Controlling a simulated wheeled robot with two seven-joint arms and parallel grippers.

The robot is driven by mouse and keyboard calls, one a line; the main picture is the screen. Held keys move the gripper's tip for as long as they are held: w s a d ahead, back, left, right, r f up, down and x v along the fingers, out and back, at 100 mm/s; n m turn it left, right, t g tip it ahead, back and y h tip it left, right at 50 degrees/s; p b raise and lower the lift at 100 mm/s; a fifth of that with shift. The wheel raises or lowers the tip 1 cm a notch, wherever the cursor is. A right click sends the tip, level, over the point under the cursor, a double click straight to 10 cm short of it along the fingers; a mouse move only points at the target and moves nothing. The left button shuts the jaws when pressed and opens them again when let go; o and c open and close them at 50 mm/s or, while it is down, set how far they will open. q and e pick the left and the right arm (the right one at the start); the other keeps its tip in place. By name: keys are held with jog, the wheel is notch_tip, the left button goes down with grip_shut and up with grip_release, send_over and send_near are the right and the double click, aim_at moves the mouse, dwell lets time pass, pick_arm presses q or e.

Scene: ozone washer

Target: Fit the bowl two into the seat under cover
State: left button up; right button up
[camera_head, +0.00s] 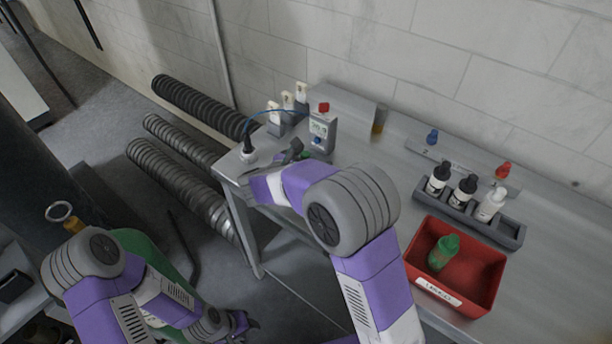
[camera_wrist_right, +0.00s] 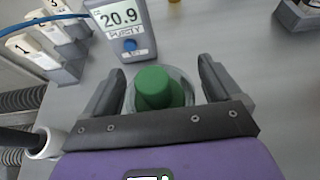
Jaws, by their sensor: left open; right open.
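My right gripper (camera_head: 290,153) is low over the left end of the grey bench, with its fingers apart. In the right wrist view its open fingers (camera_wrist_right: 161,72) stand on either side of a green round-topped piece (camera_wrist_right: 158,88) with a clear round rim behind it. I cannot tell whether the fingers touch it, or whether it is bowl two. My left gripper (camera_head: 236,322) is low at the bottom of the head view, away from the bench, and open. I cannot make out a seat or cover for certain.
A meter (camera_wrist_right: 122,30) reading 20.9 stands just beyond the right gripper. Numbered white pieces on grey blocks (camera_wrist_right: 62,68) and a black-topped fitting (camera_wrist_right: 45,143) are left. A red bin (camera_head: 480,290) with a green bottle (camera_head: 443,252) and a bottle rack (camera_head: 505,232) are right.

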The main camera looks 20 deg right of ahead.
jog(key=c, duration=1.3)
